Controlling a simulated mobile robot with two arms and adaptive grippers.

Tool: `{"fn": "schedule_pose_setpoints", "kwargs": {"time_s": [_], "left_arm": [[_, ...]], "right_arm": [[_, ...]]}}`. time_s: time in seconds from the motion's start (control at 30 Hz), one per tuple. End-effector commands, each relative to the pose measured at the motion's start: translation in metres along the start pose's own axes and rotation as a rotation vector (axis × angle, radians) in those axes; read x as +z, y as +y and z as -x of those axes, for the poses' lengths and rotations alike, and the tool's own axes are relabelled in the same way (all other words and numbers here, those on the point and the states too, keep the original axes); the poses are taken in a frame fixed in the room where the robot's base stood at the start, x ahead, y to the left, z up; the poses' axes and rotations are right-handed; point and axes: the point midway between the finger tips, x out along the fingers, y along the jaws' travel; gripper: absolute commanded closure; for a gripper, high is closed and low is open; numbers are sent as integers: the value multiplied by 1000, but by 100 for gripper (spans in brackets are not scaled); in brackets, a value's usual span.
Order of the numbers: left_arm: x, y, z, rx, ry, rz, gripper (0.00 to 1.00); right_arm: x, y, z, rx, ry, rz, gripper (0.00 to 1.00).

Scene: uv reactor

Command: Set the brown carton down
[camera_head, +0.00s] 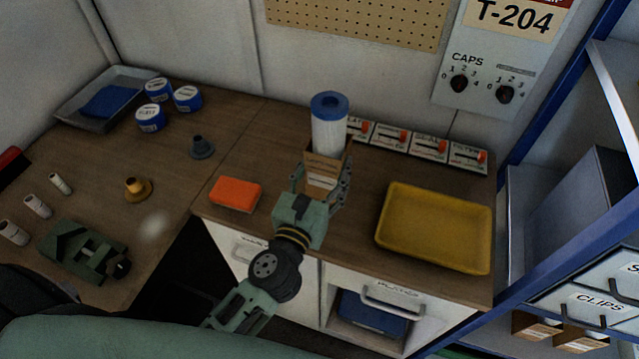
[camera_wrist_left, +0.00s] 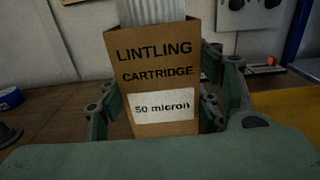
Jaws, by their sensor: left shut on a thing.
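The brown carton (camera_head: 323,172) is an open-topped box with a white and blue-capped filter cartridge (camera_head: 329,124) standing up out of it. My left gripper (camera_head: 320,188) is shut on the carton, with one finger on each side. In the left wrist view the carton (camera_wrist_left: 155,70) shows the words "LINTLING CARTRIDGE" and a "50 micron" label, and it looks upright. Its bottom edge is hidden behind my gripper, so I cannot tell whether it touches the wooden counter (camera_head: 262,150). My right gripper is not in view.
A yellow tray (camera_head: 435,228) lies right of the carton and an orange sponge-like block (camera_head: 236,193) lies left. Several switch boxes (camera_head: 428,146) line the wall behind. A blue rack (camera_head: 560,85) stands at the right. Bare counter lies between carton and tray.

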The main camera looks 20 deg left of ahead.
Motion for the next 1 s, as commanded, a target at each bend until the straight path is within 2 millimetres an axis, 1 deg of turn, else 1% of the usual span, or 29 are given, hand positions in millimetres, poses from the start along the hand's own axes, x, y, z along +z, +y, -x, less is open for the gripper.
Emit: {"fn": "schedule_pose_setpoints", "kwargs": {"time_s": [0.03,0.17,0.27,0.33,0.43,0.63,0.87,0.9,1.0], "left_arm": [[-4,6,1,0,-1,0,66],[-9,12,3,0,-2,1,66],[-26,12,3,0,1,2,66],[-37,12,3,1,0,2,66],[-47,12,3,0,-1,1,66],[-46,12,3,-1,-3,1,66],[-51,12,3,-1,-2,1,66],[-51,12,3,-1,-1,1,38],[-50,12,3,-1,0,1,29]], "right_arm": [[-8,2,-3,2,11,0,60],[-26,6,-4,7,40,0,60],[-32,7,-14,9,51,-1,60],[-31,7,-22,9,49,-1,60],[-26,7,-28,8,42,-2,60],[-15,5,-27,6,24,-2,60],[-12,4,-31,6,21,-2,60],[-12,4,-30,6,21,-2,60],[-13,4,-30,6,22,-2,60]]}}
